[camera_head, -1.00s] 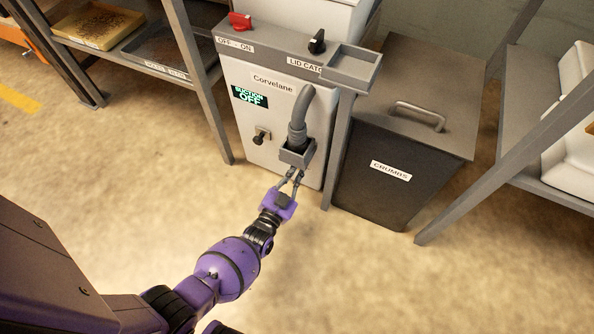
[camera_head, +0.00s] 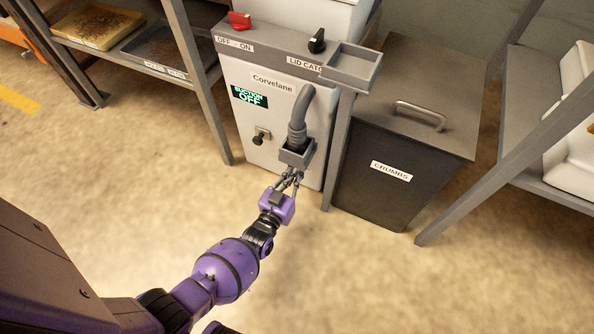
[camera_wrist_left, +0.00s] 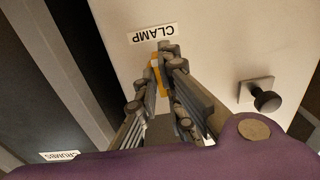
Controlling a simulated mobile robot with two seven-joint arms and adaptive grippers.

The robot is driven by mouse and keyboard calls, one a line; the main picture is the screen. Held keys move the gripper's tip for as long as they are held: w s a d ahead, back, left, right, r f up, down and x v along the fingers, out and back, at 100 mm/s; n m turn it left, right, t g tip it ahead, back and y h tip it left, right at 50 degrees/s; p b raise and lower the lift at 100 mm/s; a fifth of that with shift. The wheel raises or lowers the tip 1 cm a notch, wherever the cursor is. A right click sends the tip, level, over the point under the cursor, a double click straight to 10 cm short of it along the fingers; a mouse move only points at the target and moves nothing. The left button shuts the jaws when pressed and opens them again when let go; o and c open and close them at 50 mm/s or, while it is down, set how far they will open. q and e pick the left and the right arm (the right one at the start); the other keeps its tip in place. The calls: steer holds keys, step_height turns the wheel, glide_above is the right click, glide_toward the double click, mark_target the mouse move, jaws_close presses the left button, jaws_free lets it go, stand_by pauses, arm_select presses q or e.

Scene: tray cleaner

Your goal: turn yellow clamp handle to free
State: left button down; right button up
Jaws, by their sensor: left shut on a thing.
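The yellow clamp handle (camera_wrist_left: 155,62) shows in the left wrist view, mostly covered by my fingers, below the upside-down CLAMP label (camera_wrist_left: 153,33) on the pale machine front. My left gripper (camera_wrist_left: 164,58) is shut on it, with a finger on each side. In the head view my left gripper (camera_head: 289,177) is just under the grey holder box (camera_head: 297,152) where the hose ends. The yellow handle is hidden in that view, and its exact angle is hard to tell. My right gripper is not in view.
The Corvelane machine (camera_head: 268,125) has a display (camera_head: 249,97) reading SUCTION OFF, a red switch (camera_head: 240,20), a black lid catch (camera_head: 317,41) and a black front knob (camera_head: 258,138). A dark CRUMBS bin (camera_head: 385,200) stands right. Open floor lies in front.

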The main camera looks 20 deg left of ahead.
arm_select(q)
steer(key=c, duration=1.9)
jaws_free()
steer(key=shift+o, duration=0.2)
steer(key=shift+s, duration=0.1)
steer(key=s, duration=1.2)
steer(key=shift+a, duration=0.2)
